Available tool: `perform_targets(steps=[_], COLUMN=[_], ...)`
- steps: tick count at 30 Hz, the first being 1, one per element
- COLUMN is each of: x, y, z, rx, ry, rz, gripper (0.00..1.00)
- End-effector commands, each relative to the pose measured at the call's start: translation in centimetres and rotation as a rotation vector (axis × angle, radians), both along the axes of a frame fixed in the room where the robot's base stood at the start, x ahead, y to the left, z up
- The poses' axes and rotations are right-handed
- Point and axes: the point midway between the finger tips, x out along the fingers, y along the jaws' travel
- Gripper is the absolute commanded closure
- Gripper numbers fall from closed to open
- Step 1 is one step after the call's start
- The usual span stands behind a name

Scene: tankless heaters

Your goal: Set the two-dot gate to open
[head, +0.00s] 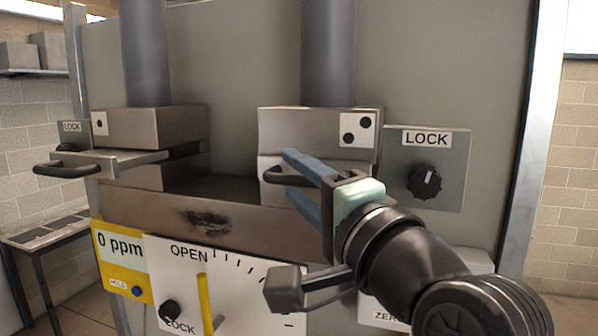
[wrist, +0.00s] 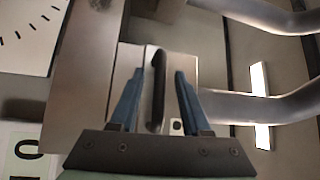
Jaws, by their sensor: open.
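The two-dot gate (head: 272,192) sits under a metal block with a two-dot label (head: 355,129). Its dark bar handle (head: 283,177) sticks out at the front. My gripper (head: 290,175) is open, with its blue fingers above and below this handle. In the wrist view the handle (wrist: 158,85) stands between the spread fingers (wrist: 155,88), with gaps at the sides. The fingers hide part of the gate front. A LOCK panel (head: 452,150) with a black knob (head: 425,182) is right of the gate, its pointer tilted up and right.
The one-dot gate (head: 135,160) at left projects forward from its block, with a dark handle (head: 66,168). Another LOCK knob (head: 68,147) is beside it. Below are a dial plate (head: 235,275) marked OPEN and LOCK, and a yellow meter (head: 122,265) reading 0 ppm.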

Motion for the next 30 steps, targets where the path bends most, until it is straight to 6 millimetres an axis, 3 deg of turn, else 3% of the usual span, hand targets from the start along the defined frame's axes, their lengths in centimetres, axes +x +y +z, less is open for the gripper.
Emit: perform_targets(steps=[5,13,14,30], x=[0.01,-0.01,-0.02,-0.02], y=[0.02,0.01,0.02,0.01], z=[-0.05,-0.04,-0.04,-0.04], rx=[0.0,0.0,0.0,0.0], ry=[0.0,0.0,0.0,0.0], rz=[0.0,0.001,0.001,0.001], gripper=[0.53,0.98,1.0,1.0])
